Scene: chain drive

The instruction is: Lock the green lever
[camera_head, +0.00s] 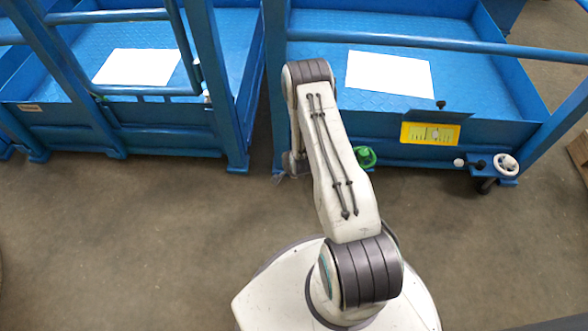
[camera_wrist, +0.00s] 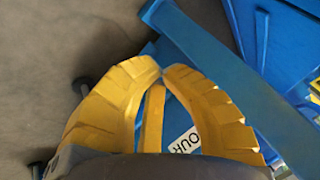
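A green part (camera_head: 366,157), which looks like the green lever, shows at the lower front of the right blue cart, just right of my arm. My arm hides some of the cart around it, so I cannot tell its full shape or position. The green lever is not visible in the wrist view. My gripper (camera_wrist: 163,71) has two curved yellow fingers. Their tips nearly meet, and I see nothing held between them. In the head view, my gripper is mostly hidden behind my arm.
The right blue cart (camera_head: 480,146) has rails, a white sheet (camera_head: 390,74), a yellow label (camera_head: 430,134) and a white wheel-like knob (camera_head: 505,164). A second blue cart (camera_head: 150,140) stands left. The brown floor (camera_head: 130,230) in front is clear. A box sits at the right edge.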

